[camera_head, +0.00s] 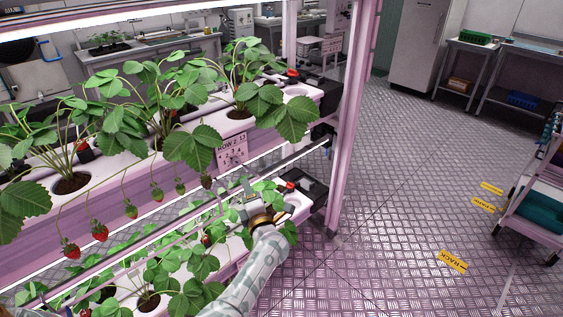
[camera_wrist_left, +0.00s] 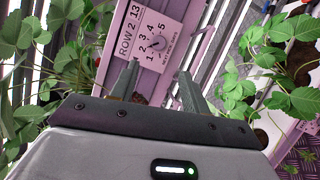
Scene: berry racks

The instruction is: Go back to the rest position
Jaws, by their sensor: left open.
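My left gripper (camera_head: 243,203) is in front of the rack, between the upper and lower plant rows, with its arm coming up from the bottom. In the left wrist view, its two fingers (camera_wrist_left: 158,72) are apart and point at a pink label plate reading "ROW 2 13" (camera_wrist_left: 150,40). A small dark reddish thing (camera_wrist_left: 140,98) shows near the left finger; I cannot tell whether it touches. My right gripper is not in view.
Red strawberries (camera_head: 99,231) and smaller dark ones (camera_head: 157,192) hang from the upper white trough (camera_head: 105,165). Leaves of the lower row (camera_head: 200,265) surround my arm. A rack post (camera_head: 352,110) stands to the right. Open metal floor (camera_head: 400,190) extends towards a cart (camera_head: 540,205).

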